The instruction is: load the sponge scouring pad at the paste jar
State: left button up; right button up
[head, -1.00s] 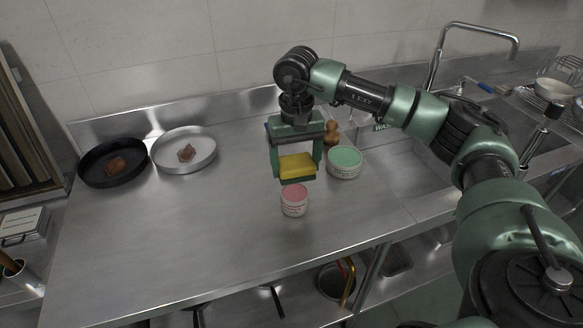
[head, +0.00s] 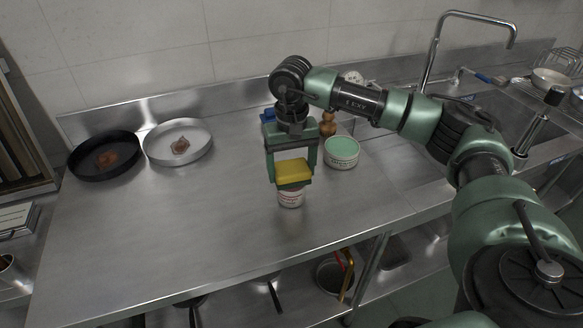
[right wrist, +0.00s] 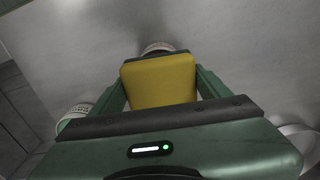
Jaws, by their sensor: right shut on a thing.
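My right gripper (head: 292,176) is shut on the yellow sponge (head: 294,169), which has a green scouring layer on its underside. The sponge also fills the middle of the right wrist view (right wrist: 160,80). The small white jar with pink paste (head: 291,198) stands on the steel counter directly below the sponge in the head view. Its top is hidden by the sponge, and I cannot tell whether they touch. In the right wrist view only the jar's rim (right wrist: 157,48) shows past the sponge. A larger jar of green paste (head: 341,152) stands to the right. My left gripper is not in view.
A black pan (head: 104,156) and a silver pan (head: 178,142), each with a brown stain, lie at the left. A brown wooden object (head: 328,124) stands behind the green jar. A tap (head: 437,50) and sink are at the right. The counter's front left (head: 150,235) is clear.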

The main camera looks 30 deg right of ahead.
aim_at(291, 167)
jog(key=shift+f, duration=0.1)
dwell(0.3)
jog(key=shift+f+b, duration=0.45)
dwell(0.3)
jog(key=shift+s+f, duration=0.1)
jog(key=shift+f, duration=0.05)
dwell(1.1)
notch_tip(291, 167, up, 2)
jog(key=shift+r+p, duration=0.1)
jog(key=shift+p, duration=0.45)
jog(key=shift+r+p, duration=1.5)
jog(key=shift+r, duration=1.05)
jog(key=shift+a+f, duration=0.1)
